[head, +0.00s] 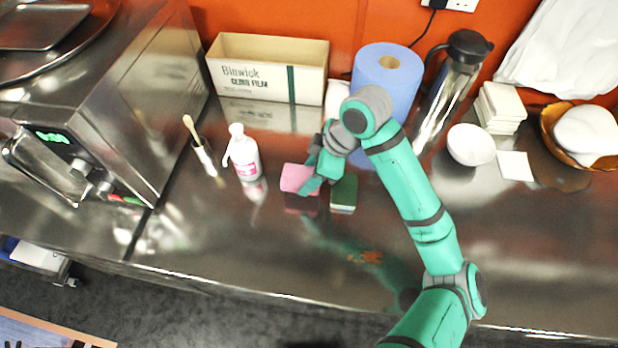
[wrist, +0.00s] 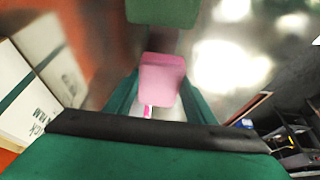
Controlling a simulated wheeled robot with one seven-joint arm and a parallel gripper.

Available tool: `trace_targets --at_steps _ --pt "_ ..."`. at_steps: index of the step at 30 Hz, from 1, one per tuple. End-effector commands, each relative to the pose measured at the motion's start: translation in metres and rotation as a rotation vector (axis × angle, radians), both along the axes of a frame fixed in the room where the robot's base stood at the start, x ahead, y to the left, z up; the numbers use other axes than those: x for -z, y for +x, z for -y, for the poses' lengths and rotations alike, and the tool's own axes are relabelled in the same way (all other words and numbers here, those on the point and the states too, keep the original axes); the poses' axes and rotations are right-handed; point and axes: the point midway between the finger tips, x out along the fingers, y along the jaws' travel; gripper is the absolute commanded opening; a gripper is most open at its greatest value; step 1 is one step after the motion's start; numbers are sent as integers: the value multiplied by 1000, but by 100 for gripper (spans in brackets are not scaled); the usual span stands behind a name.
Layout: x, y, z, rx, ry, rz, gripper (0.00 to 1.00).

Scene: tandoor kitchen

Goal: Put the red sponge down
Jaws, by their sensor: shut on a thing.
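The red sponge (head: 295,178) looks pinkish in both views. My gripper (head: 311,182) is shut on it, low over the steel counter, left of the green sponge (head: 344,193). In the wrist view the red sponge (wrist: 161,80) sits between my two green fingers (wrist: 158,98). The green sponge (wrist: 162,12) shows at the top edge there. A dark reflection lies just below the red sponge; I cannot tell whether it touches the counter.
A Binwick film box (head: 268,70), blue paper roll (head: 387,80) and steel flask (head: 447,92) stand behind. The steel counter (head: 235,235) in front is clear apart from an orange-brown mark.

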Motion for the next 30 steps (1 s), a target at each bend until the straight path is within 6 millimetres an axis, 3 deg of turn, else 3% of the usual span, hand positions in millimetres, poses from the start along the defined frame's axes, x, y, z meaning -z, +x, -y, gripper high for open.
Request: trace_targets --at_steps 8,15,27,28,30 --pt "15 12 0 1 0 0 25" --pt "45 13 0 0 -1 0 25" --pt "49 13 0 0 0 1 25" --pt "50 13 0 0 0 1 52" --pt "49 13 0 0 0 1 68"
